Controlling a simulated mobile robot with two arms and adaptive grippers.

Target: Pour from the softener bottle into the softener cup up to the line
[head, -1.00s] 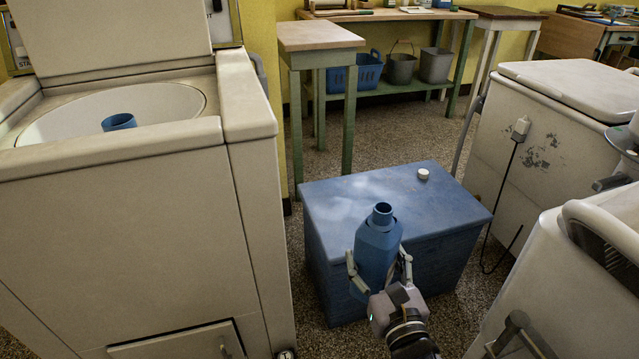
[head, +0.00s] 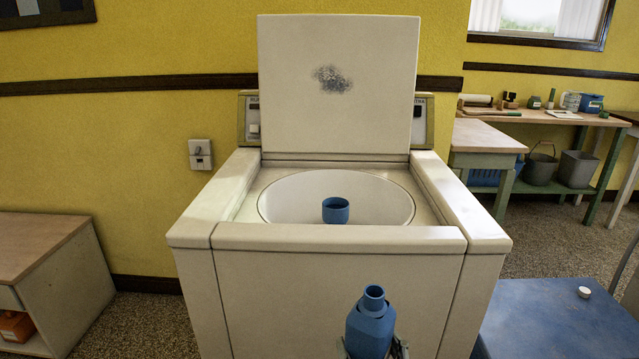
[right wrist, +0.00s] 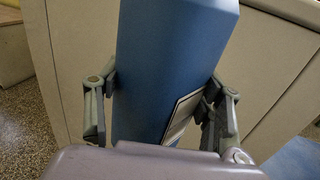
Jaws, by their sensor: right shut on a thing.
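The blue softener bottle (head: 370,328) stands upright with its neck open, at the bottom of the head view, in front of the washer. My right gripper (head: 372,351) is shut on its body; most of the gripper is below the picture edge. In the right wrist view the bottle (right wrist: 168,70) fills the middle, with a finger of my right gripper (right wrist: 160,105) on each side and a pale label low on its right. The softener cup (head: 336,211), blue and open-topped, is in the middle of the washer's tub. Its line and contents cannot be made out. My left gripper is out of view.
The cream washer (head: 340,236) has its lid (head: 338,100) up; its front rim stands between bottle and cup. A blue chest (head: 550,325) with a white cap (head: 584,292) is at right. A low cabinet (head: 60,285) is at left.

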